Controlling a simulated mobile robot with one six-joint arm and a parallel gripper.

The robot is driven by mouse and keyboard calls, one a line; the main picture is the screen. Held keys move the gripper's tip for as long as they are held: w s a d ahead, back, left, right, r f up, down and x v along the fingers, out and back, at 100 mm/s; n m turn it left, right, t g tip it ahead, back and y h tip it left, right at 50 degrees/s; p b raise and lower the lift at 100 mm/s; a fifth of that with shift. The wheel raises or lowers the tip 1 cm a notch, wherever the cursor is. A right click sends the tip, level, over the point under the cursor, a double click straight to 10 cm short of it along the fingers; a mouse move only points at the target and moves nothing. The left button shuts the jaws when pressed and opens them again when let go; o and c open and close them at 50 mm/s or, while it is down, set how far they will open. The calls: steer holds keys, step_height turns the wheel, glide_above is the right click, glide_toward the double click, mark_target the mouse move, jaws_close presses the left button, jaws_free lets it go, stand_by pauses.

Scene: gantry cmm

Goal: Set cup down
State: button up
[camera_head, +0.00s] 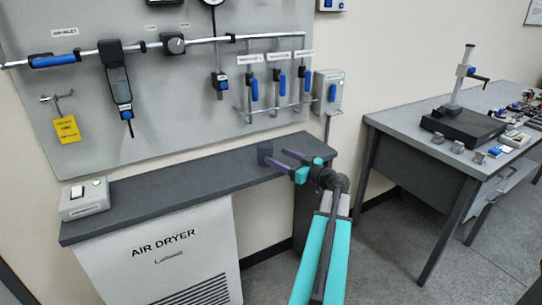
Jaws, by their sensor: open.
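A small dark grey cup (264,150) stands upright on the dark counter top above the air dryer, toward its right part. My gripper (275,156) reaches in from the lower right, low over the counter. Its two dark fingers are spread apart and point left at the cup. The fingertips are right beside the cup; I cannot tell whether they touch it. Nothing shows held between the fingers.
The dark counter top (180,181) is clear between the cup and a small white box (84,198) at its left end. A grey panel with pipes and blue-handled valves (180,110) rises behind. A grey table (410,120) with a measuring stand (463,122) is at right.

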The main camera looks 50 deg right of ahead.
steer(key=shift+s, duration=0.5)
steer(key=shift+s, duration=0.1)
stand_by(0.3)
